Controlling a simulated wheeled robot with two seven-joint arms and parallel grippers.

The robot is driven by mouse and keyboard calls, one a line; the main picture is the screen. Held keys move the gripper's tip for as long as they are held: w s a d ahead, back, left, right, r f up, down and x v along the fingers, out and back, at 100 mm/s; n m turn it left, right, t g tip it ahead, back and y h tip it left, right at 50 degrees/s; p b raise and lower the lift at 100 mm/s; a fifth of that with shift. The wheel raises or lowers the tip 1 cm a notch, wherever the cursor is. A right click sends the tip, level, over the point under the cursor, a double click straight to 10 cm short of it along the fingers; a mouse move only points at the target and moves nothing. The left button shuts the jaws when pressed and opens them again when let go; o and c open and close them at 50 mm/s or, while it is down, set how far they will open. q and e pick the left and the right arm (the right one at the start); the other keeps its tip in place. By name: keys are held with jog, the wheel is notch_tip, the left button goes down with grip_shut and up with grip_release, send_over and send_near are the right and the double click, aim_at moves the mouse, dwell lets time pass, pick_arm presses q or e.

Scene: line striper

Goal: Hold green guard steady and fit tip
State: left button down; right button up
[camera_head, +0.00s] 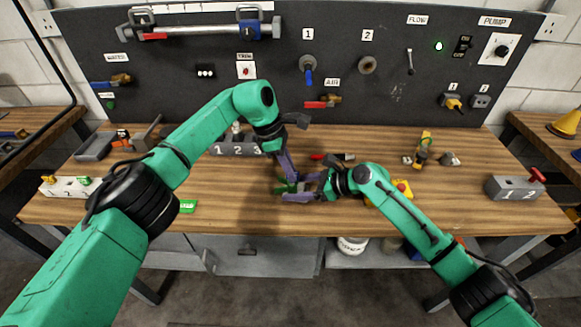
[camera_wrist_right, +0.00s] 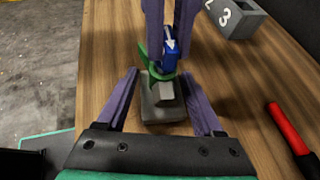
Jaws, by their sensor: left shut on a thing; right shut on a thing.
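The green guard (camera_wrist_right: 152,62) stands at a grey block (camera_wrist_right: 163,102) between my two grippers in the right wrist view; a little green (camera_head: 281,187) shows in the head view. A blue tip (camera_wrist_right: 170,46) with a white mark is upright at the guard; whether it is fully seated is hidden. My left gripper (camera_head: 290,178) comes from above, its purple fingers shut on the blue tip. My right gripper (camera_wrist_right: 160,75) reaches in low from the right, its fingers on either side of the guard and block, shut on the guard; the exact contact is unclear.
A grey block numbered 1 2 3 (camera_head: 236,150) stands behind the grippers. A red-handled tool (camera_head: 330,157) lies right of it. A green tag (camera_head: 188,206) lies near the front edge. A grey block marked 1 2 (camera_head: 514,188) is far right. Bench wood at centre-left is free.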

pick_arm(q)
jog(key=shift+f, duration=0.4)
jog(key=c, duration=0.5)
grip_release()
jog(key=v, duration=0.7)
dwell(0.4)
